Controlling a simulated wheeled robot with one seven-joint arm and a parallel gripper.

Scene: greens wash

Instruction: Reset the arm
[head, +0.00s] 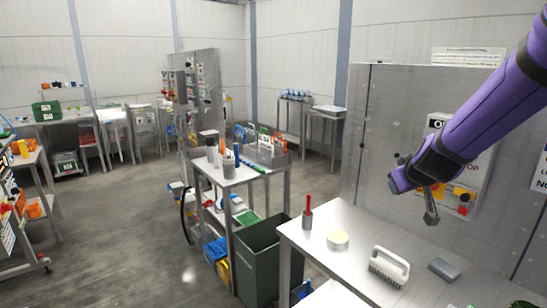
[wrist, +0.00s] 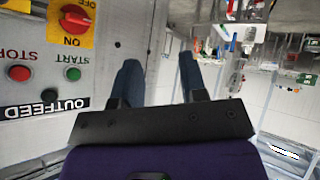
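My purple arm (head: 490,105) reaches in from the upper right of the head view, its end bent downward. My gripper (head: 431,210) hangs in the air above the steel table (head: 345,222), in front of the grey panel. In the wrist view my gripper (wrist: 160,76) has its two dark fingers well apart, with nothing between them. The wrist picture appears upside down. A control box (wrist: 45,60) with an outfeed label, red and green buttons and a red-yellow switch shows at its left.
On the table are a white-handled brush (head: 389,267), a grey block (head: 444,269), a round yellowish item (head: 338,240) and a small pot (head: 307,217) with a red handle. A dark green bin (head: 262,262) and a steel cart (head: 240,172) stand left. Open floor (head: 120,225) lies further left.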

